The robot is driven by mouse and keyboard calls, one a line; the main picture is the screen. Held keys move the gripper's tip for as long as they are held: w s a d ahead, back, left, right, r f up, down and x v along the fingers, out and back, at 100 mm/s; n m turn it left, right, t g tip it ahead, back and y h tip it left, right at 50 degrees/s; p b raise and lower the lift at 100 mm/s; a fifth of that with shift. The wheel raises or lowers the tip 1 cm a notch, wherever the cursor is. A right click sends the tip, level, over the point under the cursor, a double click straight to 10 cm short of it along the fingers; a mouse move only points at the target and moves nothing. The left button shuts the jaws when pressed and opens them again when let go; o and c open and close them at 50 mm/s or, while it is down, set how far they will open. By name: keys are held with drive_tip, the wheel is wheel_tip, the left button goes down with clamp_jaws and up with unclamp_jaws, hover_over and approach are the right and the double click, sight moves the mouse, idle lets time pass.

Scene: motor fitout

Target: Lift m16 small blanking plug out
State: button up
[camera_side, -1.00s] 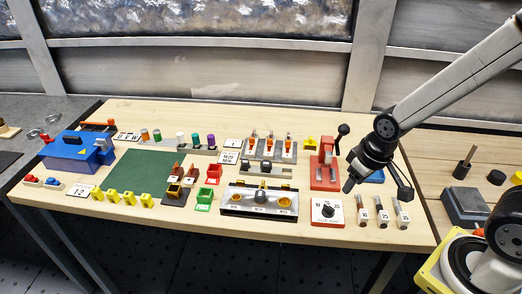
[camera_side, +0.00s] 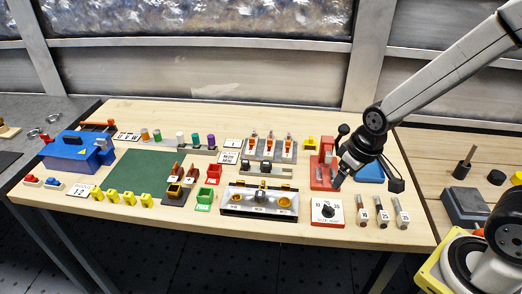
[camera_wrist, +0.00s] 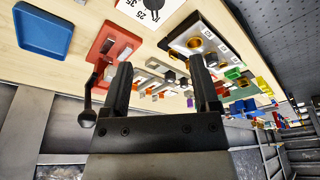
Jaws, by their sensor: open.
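A black-and-silver plate (camera_side: 238,208) stands at the front middle of the table, with brass-coloured rings (camera_side: 285,202) and a grey round part (camera_side: 261,196) on it. It also shows at the upper right of the wrist view (camera_wrist: 222,22). I cannot tell which piece is the M16 small blanking plug; the markings are too small to read. My gripper (camera_side: 336,184) is over the red fixture's front edge, right of the plate and apart from it. In the wrist view my gripper (camera_wrist: 162,80) has its fingers spread with nothing held between them.
The red fixture (camera_side: 323,158) with a black-knobbed lever stands close by my gripper. A red-edged dial card (camera_side: 327,221) lies in front, with several grey tagged pieces (camera_side: 382,217) to its right. A blue tray (camera_side: 369,173) is behind my wrist. A green mat (camera_side: 145,172) is clear at left.

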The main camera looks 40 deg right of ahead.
drive_tip(key=w+a+f+n+y, duration=0.15)
drive_tip(key=w+n, duration=0.25)
drive_tip(key=w, duration=1.2)
drive_tip(key=n+y, duration=0.2)
drive_tip(key=n, duration=0.3)
approach(246, 161)
drive_tip(key=a+f, duration=0.1)
drive_tip(key=f, duration=0.1)
drive_tip(key=shift+s+r+t, duration=0.15)
drive_tip(key=shift+t, duration=0.15)
drive_tip(key=shift+a, duration=0.1)
drive_tip(key=shift+h+x, duration=0.25)
drive_tip(key=shift+x, duration=1.05)
drive_tip(key=shift+x, duration=2.6)
clamp_jaws()
